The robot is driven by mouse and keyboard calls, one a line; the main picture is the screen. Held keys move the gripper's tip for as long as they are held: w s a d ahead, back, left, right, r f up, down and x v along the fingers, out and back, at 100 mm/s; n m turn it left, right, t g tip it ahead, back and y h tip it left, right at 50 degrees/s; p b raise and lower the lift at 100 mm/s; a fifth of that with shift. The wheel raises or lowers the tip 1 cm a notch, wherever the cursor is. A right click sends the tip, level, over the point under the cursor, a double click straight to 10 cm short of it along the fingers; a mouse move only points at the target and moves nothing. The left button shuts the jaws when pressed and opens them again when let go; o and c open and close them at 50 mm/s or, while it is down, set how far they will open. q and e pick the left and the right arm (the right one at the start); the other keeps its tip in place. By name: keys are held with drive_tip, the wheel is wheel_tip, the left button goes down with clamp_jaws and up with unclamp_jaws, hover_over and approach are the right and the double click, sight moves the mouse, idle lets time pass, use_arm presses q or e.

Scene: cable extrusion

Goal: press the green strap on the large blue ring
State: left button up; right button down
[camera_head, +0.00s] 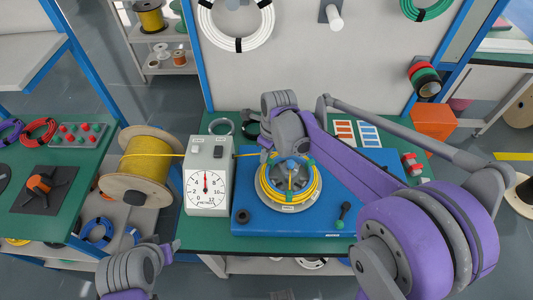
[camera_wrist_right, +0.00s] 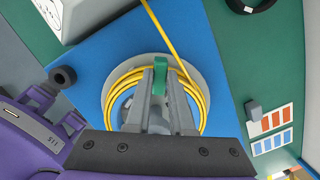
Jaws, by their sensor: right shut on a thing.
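My right gripper (camera_head: 272,154) is over the far left part of the coil. In the right wrist view, its two grey fingers (camera_wrist_right: 160,85) are shut on a green strap (camera_wrist_right: 160,74) at the coil (camera_wrist_right: 113,98). The fingers hide part of the winder. My left gripper (camera_head: 170,247) is at the lower left, away from the coil; its finger gap is unclear.
A white dial gauge box (camera_head: 207,178) stands left of the plate, with yellow cable running through it from a large spool (camera_head: 145,165). A black-and-green lever (camera_head: 342,215) stands at the plate's front right. An orange box (camera_head: 432,122) stands at the back right.

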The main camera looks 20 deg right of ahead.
drive_tip(key=shift+f, duration=0.1)
idle(0.3)
drive_tip(key=c, duration=0.7)
unclamp_jaws()
drive_tip(key=shift+r+p, duration=0.8)
drive_tip(key=shift+r, duration=0.7)
drive_tip(key=shift+r+p, duration=1.25)
drive_tip(key=shift+r, duration=1.35)
use_arm(q)
drive_tip(key=r, duration=0.1)
drive_tip(key=w+r, duration=0.1)
drive_tip(key=r, duration=0.1)
drive_tip(key=w+r, duration=0.1)
drive_tip(key=r, duration=0.1)
drive_tip(key=shift+w+r, duration=0.1)
drive_tip(key=shift+r, duration=0.1)
